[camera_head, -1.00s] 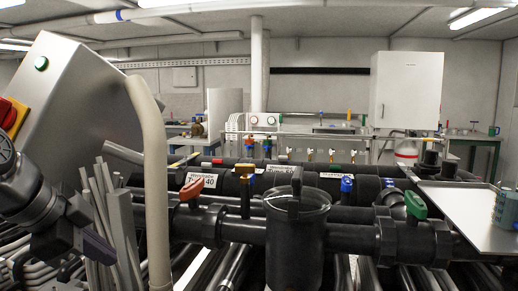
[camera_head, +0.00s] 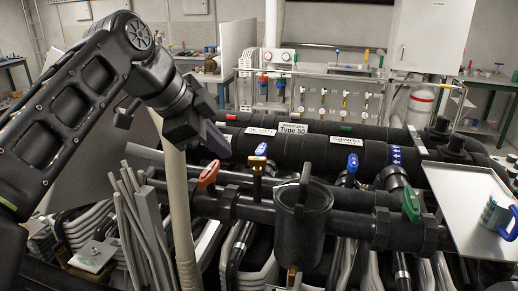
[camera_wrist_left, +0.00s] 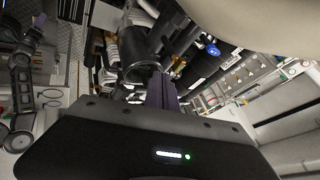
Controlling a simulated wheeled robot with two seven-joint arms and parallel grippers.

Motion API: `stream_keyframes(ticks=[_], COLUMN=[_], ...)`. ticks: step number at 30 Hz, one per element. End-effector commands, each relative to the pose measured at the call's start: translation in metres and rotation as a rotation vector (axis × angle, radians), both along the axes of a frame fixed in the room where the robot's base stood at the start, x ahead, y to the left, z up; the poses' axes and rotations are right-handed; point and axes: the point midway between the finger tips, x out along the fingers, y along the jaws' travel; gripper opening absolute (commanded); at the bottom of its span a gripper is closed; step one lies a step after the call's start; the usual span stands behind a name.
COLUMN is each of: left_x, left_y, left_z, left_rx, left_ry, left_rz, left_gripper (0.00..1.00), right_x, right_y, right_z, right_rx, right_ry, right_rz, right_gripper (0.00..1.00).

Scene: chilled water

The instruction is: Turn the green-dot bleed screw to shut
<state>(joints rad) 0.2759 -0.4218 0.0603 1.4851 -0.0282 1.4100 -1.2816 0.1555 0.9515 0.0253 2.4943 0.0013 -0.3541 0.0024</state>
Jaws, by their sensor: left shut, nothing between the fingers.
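Several small brass fittings (camera_head: 323,97) stand in a row on the pale rack at the back; I cannot tell which one carries a green dot. The rack also shows small at the right in the left wrist view (camera_wrist_left: 240,72). My left gripper (camera_head: 218,142) reaches in from the left, above the pipes and well in front of the rack. It is shut and empty. Its dark purple-grey fingers show pressed together in the left wrist view (camera_wrist_left: 161,90). My right gripper is in neither view.
A black pot-like strainer (camera_head: 302,215) stands in front. Red (camera_head: 209,174), blue (camera_head: 352,163) and green (camera_head: 411,204) valve handles stick up from the black pipes. A metal tray (camera_head: 455,190) with a mug (camera_head: 495,215) is at right. A beige post (camera_head: 178,200) rises below my left arm.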

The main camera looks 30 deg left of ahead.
Motion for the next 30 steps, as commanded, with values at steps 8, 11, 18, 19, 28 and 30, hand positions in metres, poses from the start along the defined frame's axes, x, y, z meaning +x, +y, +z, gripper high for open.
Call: stream_keyframes(ticks=[8,11,18,19,28,30], left_x=[0.002,0.006,0.026,0.03,0.068,0.078], left_y=[0.0,-0.001,-0.005,-0.005,-0.005,0.0], left_z=[-0.004,-0.011,-0.037,-0.042,-0.078,-0.078], left_rx=[0.0,0.0,-0.002,-0.002,-0.001,-0.002], left_ry=[0.001,0.002,0.004,0.005,0.004,0.003], left_rz=[0.0,0.0,0.0,-0.001,0.001,0.001], left_gripper=[0.0,0.0,0.0,0.0,0.0,0.0], right_x=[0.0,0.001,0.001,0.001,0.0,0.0], right_y=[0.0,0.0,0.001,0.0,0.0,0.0], right_z=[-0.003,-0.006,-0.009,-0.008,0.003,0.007], right_rx=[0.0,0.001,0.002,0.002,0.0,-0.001], right_ry=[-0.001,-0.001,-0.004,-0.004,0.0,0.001], right_rz=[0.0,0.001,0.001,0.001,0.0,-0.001], right_gripper=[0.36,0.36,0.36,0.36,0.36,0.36])
